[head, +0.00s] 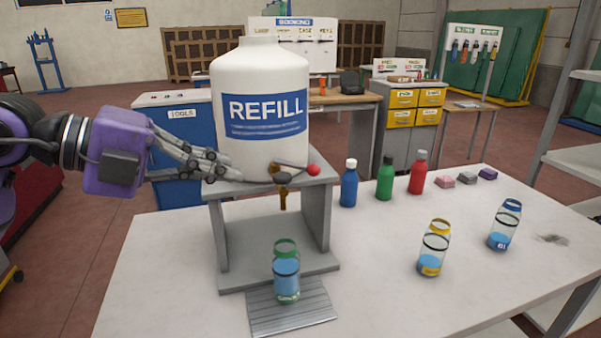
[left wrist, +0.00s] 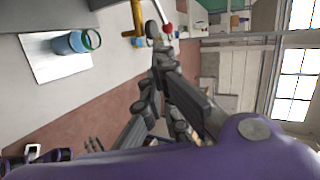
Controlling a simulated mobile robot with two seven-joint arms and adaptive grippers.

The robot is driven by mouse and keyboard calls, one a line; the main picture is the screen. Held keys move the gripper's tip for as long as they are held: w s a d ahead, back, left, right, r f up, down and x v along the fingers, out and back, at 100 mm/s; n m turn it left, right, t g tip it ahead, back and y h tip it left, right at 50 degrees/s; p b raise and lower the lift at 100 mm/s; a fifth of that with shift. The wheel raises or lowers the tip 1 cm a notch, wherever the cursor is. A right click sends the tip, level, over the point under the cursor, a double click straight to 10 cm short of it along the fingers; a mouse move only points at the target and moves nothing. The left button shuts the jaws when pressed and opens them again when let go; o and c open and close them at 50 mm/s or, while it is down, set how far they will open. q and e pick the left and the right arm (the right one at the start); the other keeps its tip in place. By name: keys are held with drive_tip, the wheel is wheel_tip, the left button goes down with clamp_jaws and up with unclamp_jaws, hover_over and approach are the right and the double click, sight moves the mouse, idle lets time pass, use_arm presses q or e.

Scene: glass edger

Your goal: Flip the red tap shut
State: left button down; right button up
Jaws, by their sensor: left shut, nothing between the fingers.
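The red tap's knob (head: 313,170) is at the right end of a short lever, low on the front of the white REFILL tank (head: 259,140). A brass spout (head: 283,199) points down under it. The red knob and the brass spout (left wrist: 138,18) also show at the top of the left wrist view. A clear, green-rimmed bottle with blue liquid (head: 286,273) stands below the spout. My left gripper (head: 222,168) is shut and empty, left of the tap beside the tank's base. Whether its tips touch the lever is unclear. My right gripper is out of view.
The tank rests on a grey stand (head: 218,235) on the white table (head: 170,270). A ribbed drip tray (head: 290,312) lies in front. Blue, green and red bottles (head: 417,175) stand right of the stand, and two clear jars (head: 432,248) stand further forward.

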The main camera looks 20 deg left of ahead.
use_arm(q)
drive_tip(key=r+x, duration=0.1)
drive_tip(key=x, duration=1.2)
drive_tip(key=shift+w+d+p, duration=0.35)
drive_tip(key=shift+d, duration=0.05)
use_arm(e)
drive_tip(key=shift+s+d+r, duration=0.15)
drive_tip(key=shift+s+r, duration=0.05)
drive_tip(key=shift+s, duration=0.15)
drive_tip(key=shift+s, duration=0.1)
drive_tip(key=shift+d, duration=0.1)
